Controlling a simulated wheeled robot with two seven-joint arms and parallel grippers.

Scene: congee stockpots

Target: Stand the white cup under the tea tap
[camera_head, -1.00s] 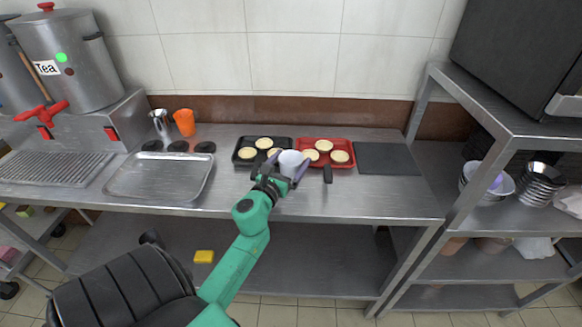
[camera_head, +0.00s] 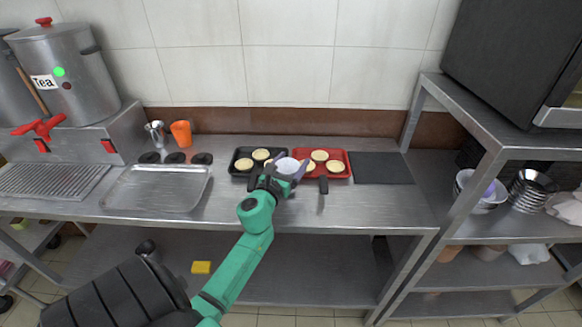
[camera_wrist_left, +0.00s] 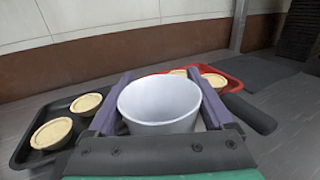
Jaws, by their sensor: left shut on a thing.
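The white cup (camera_head: 287,165) is between the fingers of my left gripper (camera_head: 283,171), in front of the trays. In the left wrist view the cup (camera_wrist_left: 160,103) is upright and looks empty, with the purple fingers of the left gripper (camera_wrist_left: 164,112) shut on its two sides. The tea tap (camera_head: 38,127) is red and sits low on the steel urn (camera_head: 70,75) labelled "Tea", at the far left of the counter. A drip grate (camera_head: 50,181) lies in front of the tap. My right gripper is not seen.
A black tray (camera_head: 238,170) and a red tray (camera_head: 342,158), both with tarts, lie behind the cup. A steel tray (camera_head: 155,190) lies between the grate and my arm. An orange cup (camera_head: 181,134) and a metal cup (camera_head: 156,133) stand at the back. A shelf rack (camera_head: 480,125) stands right.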

